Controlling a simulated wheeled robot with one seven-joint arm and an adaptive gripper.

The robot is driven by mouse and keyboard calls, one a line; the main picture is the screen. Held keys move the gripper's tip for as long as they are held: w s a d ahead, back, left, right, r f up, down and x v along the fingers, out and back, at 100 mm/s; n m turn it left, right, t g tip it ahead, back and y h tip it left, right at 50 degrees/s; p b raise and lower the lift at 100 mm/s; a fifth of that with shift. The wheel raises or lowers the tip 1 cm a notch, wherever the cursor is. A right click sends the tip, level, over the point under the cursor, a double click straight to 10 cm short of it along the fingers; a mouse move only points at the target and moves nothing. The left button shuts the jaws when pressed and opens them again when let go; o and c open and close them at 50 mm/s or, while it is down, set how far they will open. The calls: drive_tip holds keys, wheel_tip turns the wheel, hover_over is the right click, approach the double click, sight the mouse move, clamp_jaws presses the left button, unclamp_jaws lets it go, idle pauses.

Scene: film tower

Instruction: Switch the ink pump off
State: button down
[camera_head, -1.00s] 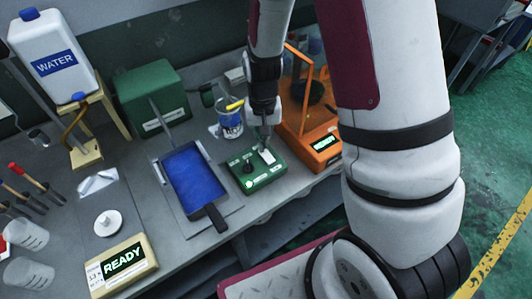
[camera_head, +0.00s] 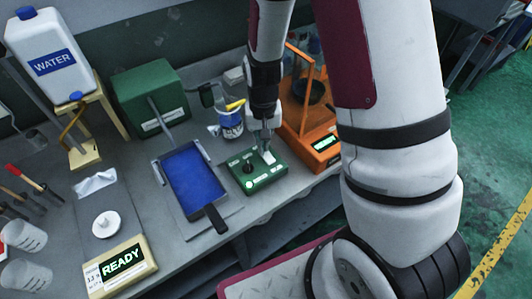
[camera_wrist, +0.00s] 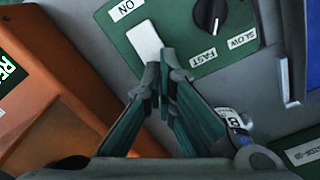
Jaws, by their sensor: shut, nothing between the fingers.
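The ink pump's control box is a green box (camera_head: 262,181) on the bench, with a black knob, a white rocker switch (camera_head: 269,157) and a small lit lamp at its front left corner. In the wrist view the white rocker (camera_wrist: 145,40) lies beside the label ON, with the knob (camera_wrist: 209,14) marked SLOW and FAST to its right. My gripper (camera_head: 266,149) is over the box. Its shut, empty fingertips (camera_wrist: 160,72) are at the rocker's end away from ON. I cannot tell whether they touch it.
An orange machine (camera_head: 309,122) stands close right of the box. A blue ink tray (camera_head: 193,180) with a black handle lies close left. A jar with a blue label (camera_head: 231,128) stands behind. A READY display (camera_head: 121,268) sits at the front left.

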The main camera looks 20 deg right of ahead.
drive_tip(key=shift+f, duration=0.5)
idle(0.3)
drive_tip(key=shift+r+p, duration=1.6)
drive_tip(key=shift+r, duration=1.95)
drive_tip(key=s+r+n+t, duration=0.1)
drive_tip(key=s+r, duration=0.2)
drive_tip(key=r, duration=0.6)
drive_tip(key=s+r+n+t, duration=0.1)
drive_tip(key=s+r+t, duration=0.15)
drive_tip(key=r, duration=0.75)
drive_tip(key=s+r+n+t, duration=0.1)
drive_tip(key=s+r+t, duration=0.1)
drive_tip(key=s+r, duration=0.7)
drive_tip(key=s, duration=0.5)
drive_tip(key=shift+s+r+n, duration=0.2)
drive_tip(key=shift+s+n, duration=0.05)
drive_tip(key=shift+n, duration=0.15)
